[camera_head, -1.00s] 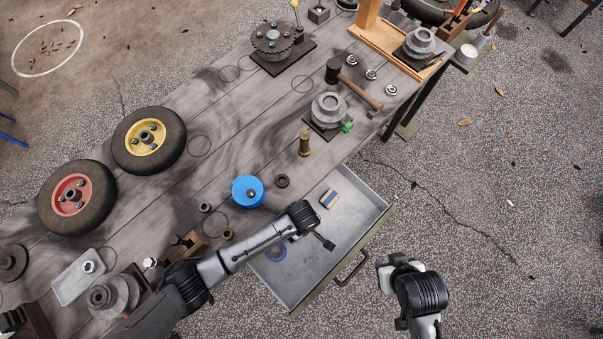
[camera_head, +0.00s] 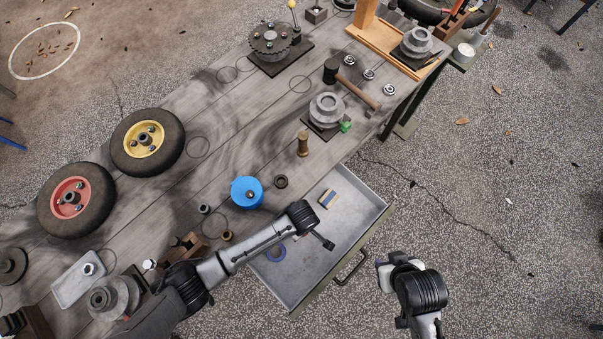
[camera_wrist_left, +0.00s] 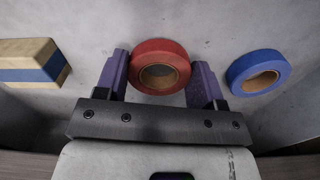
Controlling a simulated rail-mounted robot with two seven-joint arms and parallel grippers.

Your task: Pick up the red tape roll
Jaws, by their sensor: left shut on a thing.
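The red tape roll (camera_wrist_left: 160,47) lies in the open grey drawer, between the two purple fingers of my left gripper (camera_wrist_left: 162,68). The gripper is shut on the roll, with one finger against each side. In the head view my left arm's wrist is over the drawer and hides the red roll and the fingertips. My right gripper (camera_head: 384,274) is low at the right of the drawer, above the floor and apart from everything; its finger opening does not show clearly.
In the drawer (camera_head: 350,225), a blue tape roll (camera_wrist_left: 238,78) lies right of the red one, and a tan block with a blue band (camera_wrist_left: 32,62) lies left. A blue spool (camera_head: 247,192) and a brass fitting (camera_head: 303,145) stand on the bench by the drawer.

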